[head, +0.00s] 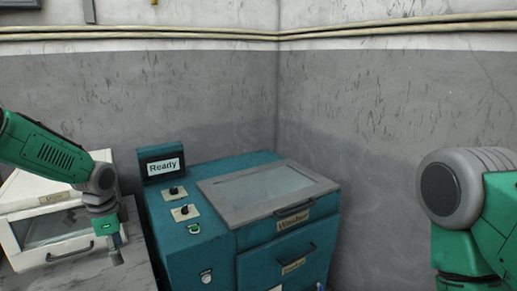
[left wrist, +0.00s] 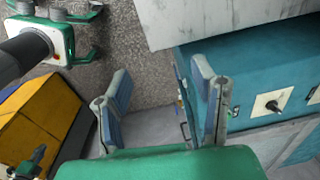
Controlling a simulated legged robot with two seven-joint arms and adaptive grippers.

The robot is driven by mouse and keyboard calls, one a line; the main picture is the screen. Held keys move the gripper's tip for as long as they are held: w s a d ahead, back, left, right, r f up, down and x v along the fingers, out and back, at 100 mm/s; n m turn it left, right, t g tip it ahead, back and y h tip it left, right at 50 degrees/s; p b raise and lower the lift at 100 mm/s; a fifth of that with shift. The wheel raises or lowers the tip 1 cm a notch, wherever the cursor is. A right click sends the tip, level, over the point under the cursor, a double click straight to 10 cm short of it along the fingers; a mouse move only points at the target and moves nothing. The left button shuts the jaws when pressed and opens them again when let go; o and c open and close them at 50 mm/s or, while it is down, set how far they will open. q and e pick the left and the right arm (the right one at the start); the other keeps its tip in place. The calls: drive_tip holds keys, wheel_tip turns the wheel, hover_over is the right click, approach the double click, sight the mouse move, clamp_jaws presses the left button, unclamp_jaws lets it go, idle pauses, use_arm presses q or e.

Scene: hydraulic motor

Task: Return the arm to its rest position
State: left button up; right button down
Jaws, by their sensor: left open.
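My left arm comes in from the left in the head view. Its gripper (head: 116,252) points down in front of the white box and the marble-topped counter, left of the teal machine. In the left wrist view the left gripper (left wrist: 160,95) has its two blue-grey fingers spread apart, with nothing between them. My right arm shows at the right edge of the head view, but its gripper is out of frame.
A teal machine (head: 190,262) with a "Ready" display (head: 163,166), knobs and a closed glass lid (head: 265,187) stands in the corner. A white box with a window (head: 22,192) sits on a marble counter (head: 135,270). A yellow cabinet (left wrist: 50,125) shows in the left wrist view.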

use_arm(q)
drive_tip(key=s+d+f+n+h+b, duration=0.1)
drive_tip(key=s+d+f+n+b, duration=0.3)
drive_tip(key=s+f, duration=0.6)
drive_tip(key=s+d+f+n+h+b, duration=0.15)
drive_tip(key=s+d+f, duration=0.45)
drive_tip(key=f, duration=0.7)
drive_tip(key=s+a+f+n+y+b, duration=0.1)
drive_tip(key=s+f+n+b, duration=0.2)
drive_tip(key=s, duration=0.7)
drive_tip(key=s+a+f+n+y+b, duration=0.1)
drive_tip(key=s+f+n+b, duration=0.2)
drive_tip(key=s+f, duration=0.3)
drive_tip(key=s+b, duration=0.1)
drive_tip(key=s, duration=0.4)
drive_tip(key=shift+s+a+f, duration=0.15)
drive_tip(key=shift+s+f, duration=0.1)
use_arm(e)
wheel_tip(320, 180, down, 13)
drive_tip(key=shift+w, duration=0.3)
use_arm(q)
drive_tip(key=shift+w+y, duration=0.15)
drive_tip(key=shift+y, duration=0.1)
drive_tip(key=shift+c, duration=0.3)
